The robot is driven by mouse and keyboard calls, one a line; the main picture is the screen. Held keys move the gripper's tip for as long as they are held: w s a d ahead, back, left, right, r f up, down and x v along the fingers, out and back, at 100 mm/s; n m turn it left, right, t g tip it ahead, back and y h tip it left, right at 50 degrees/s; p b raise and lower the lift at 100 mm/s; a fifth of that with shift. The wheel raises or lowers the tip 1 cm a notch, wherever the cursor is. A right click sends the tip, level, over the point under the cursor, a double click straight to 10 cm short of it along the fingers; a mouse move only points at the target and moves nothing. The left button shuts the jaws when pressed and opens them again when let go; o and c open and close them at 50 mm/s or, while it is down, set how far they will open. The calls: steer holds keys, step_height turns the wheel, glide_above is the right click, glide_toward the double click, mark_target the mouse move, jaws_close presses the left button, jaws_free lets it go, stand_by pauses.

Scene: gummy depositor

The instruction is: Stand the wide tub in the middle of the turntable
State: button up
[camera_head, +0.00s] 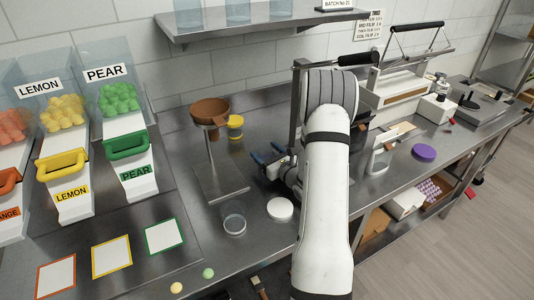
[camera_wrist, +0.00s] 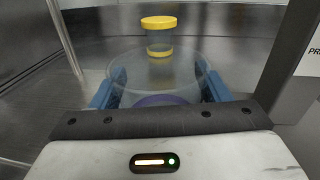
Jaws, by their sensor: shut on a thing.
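My gripper (camera_wrist: 160,95) has blue fingers on both sides of a wide clear tub (camera_wrist: 125,70) and is shut on it. The tub looks upright in the wrist view. A purple round patch (camera_wrist: 160,100) shows through or below the tub; I cannot tell whether it is the tub's base or something under it. In the head view my gripper (camera_head: 270,157) is over the counter, right of the brown funnel stand, and the tub is hard to make out there. I cannot identify the turntable with certainty; my arm hides part of the counter.
A yellow-lidded jar (camera_wrist: 158,24) stands beyond the tub. The brown funnel (camera_head: 210,110) on its stand is left of my gripper. A clear dish (camera_head: 234,222) and a white disc (camera_head: 280,208) lie in front. A purple disc (camera_head: 424,152) lies at right.

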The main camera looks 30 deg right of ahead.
steer(key=shift+s+f, duration=0.1)
steer(key=shift+f, duration=0.25)
steer(key=shift+f, duration=0.1)
steer(key=o, duration=1)
steer(key=shift+c, duration=0.2)
